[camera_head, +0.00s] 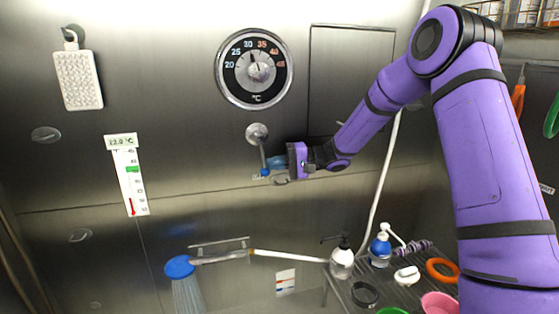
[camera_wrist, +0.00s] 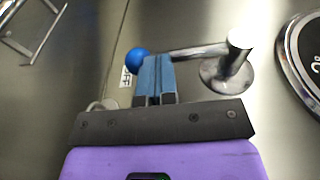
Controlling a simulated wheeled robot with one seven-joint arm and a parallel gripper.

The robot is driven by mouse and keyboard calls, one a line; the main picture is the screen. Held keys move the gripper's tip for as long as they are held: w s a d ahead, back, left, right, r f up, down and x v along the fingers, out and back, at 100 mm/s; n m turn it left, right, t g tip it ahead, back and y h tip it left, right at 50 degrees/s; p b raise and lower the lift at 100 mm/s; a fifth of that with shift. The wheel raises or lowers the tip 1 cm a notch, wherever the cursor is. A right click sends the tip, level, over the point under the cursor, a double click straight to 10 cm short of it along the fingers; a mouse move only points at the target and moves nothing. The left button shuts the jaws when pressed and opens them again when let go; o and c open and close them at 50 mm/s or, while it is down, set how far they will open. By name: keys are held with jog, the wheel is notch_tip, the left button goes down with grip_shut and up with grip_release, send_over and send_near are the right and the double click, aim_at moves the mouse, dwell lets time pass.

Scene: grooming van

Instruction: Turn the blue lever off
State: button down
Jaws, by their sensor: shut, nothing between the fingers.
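The lever (camera_head: 262,150) is a metal bar with a blue ball at its end. It hangs down from a round hub on the steel wall, with the ball at the bottom beside a small label. In the wrist view the bar (camera_wrist: 195,51) runs from the hub to the blue ball (camera_wrist: 137,61). My gripper (camera_head: 272,162) is just right of the lever's lower part. Its blue fingers (camera_wrist: 156,62) are shut and empty, their tips right by the bar near the ball. I cannot tell whether they touch it. The label (camera_wrist: 126,77) ends in "FF"; its start is hidden.
A round temperature dial (camera_head: 254,69) is above the lever. A thermometer strip (camera_head: 129,179) is on the wall to the left. A blue shower head (camera_head: 180,267) on a rail is below. Bottles, including a white one (camera_head: 342,262), stand on a rack at lower right.

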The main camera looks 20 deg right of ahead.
jog(key=shift+a+f, duration=0.2)
jog(key=shift+a, duration=0.3)
jog(key=shift+s+a+f, duration=0.1)
dwell(0.3)
jog(key=f+v, duration=0.1)
jog(key=v, duration=1.3)
jog(key=shift+d, duration=0.2)
